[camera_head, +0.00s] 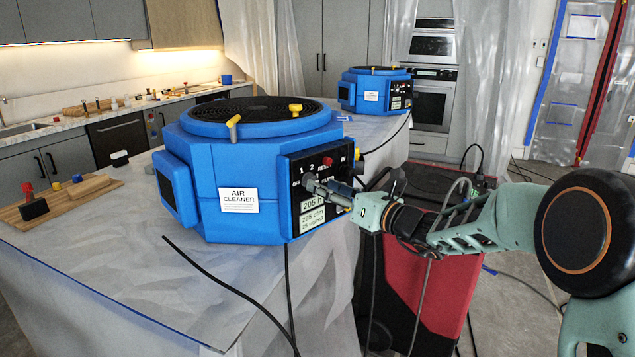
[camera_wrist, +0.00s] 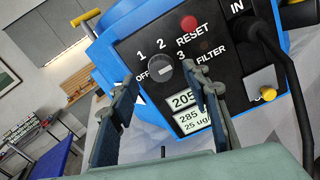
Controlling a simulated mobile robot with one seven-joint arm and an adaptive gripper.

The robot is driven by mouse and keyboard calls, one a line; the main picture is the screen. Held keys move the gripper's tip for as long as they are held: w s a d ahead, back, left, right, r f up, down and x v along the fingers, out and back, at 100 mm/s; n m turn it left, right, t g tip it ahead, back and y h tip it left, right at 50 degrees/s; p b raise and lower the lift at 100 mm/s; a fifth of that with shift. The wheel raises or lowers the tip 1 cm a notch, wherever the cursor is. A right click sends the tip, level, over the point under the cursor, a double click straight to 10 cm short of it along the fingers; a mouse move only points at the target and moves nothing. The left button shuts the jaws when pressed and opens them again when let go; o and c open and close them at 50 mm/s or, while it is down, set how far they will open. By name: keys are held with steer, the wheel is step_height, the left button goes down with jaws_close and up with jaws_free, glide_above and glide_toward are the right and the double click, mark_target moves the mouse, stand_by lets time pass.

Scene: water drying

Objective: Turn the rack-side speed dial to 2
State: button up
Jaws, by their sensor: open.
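The near blue air cleaner (camera_head: 250,180) stands on the covered counter, its black control panel (camera_head: 323,162) facing right. In the wrist view, the round grey speed dial (camera_wrist: 160,68) sits on that panel among the marks OFF, 1, 2 and 3. A pale bar crosses its face; I cannot tell which mark it points to. My gripper (camera_wrist: 158,77) is open, with one finger on each side of the dial; contact is not clear. A second blue air cleaner (camera_head: 375,90) stands farther back.
A red reset button (camera_wrist: 189,22) is above the dial. A black cable (camera_wrist: 290,75) and a yellow knob (camera_wrist: 262,80) are on the panel's right. Black cords hang by the counter. A red and black machine (camera_head: 428,285) stands below my arm.

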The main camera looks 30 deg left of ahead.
steer(key=shift+x, duration=1.8)
steer(key=c, duration=1.2)
